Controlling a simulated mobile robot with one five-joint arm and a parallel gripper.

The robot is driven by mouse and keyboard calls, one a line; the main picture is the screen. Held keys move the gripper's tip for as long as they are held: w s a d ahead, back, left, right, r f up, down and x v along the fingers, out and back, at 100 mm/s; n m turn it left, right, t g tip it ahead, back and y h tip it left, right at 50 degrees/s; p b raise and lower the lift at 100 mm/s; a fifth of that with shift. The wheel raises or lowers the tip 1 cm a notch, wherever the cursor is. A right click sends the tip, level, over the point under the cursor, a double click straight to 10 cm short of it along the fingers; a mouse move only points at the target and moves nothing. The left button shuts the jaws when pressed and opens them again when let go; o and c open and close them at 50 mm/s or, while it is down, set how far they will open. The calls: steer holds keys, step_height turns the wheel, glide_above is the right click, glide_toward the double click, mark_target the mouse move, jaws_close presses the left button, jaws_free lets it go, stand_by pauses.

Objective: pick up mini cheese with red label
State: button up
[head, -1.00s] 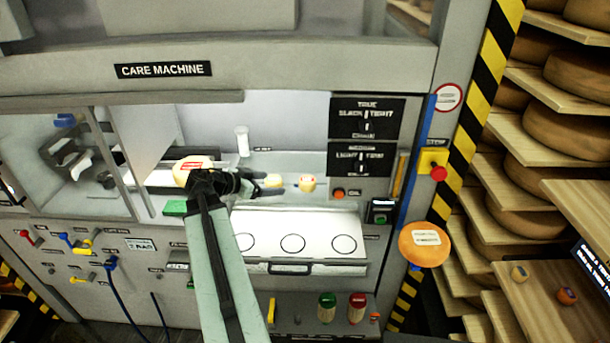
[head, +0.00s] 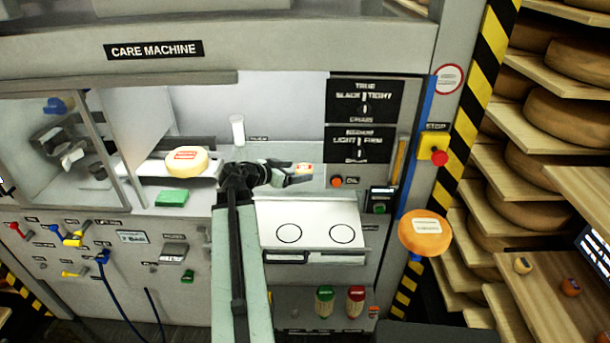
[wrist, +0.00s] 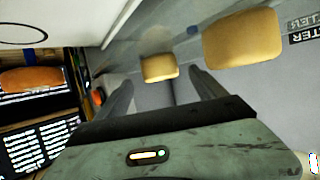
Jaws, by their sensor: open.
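A mini cheese with a red label (head: 303,169) sits on the care machine's ledge in the head view, just beyond my gripper (head: 288,176), which partly covers it. In the wrist view my gripper (wrist: 161,82) is open, with one small yellow cheese (wrist: 159,67) seen between and beyond its fingertips. A second yellow cheese (wrist: 242,38) shows to the right, outside the fingers. No label is visible on either in the wrist view. A second mini cheese seen earlier in the head view is now hidden behind my gripper or arm.
A larger cheese with a red label (head: 186,160) lies left, near a green block (head: 171,198). A white cylinder (head: 237,130) stands behind my gripper. A white panel with circles (head: 315,222) is below. An orange cheese (head: 425,232) is right, before shelves of wheels.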

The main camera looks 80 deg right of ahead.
mark_target(299, 170)
steer(key=x, duration=0.3)
steer(key=shift+b, duration=0.35)
steer(key=c, duration=1.6)
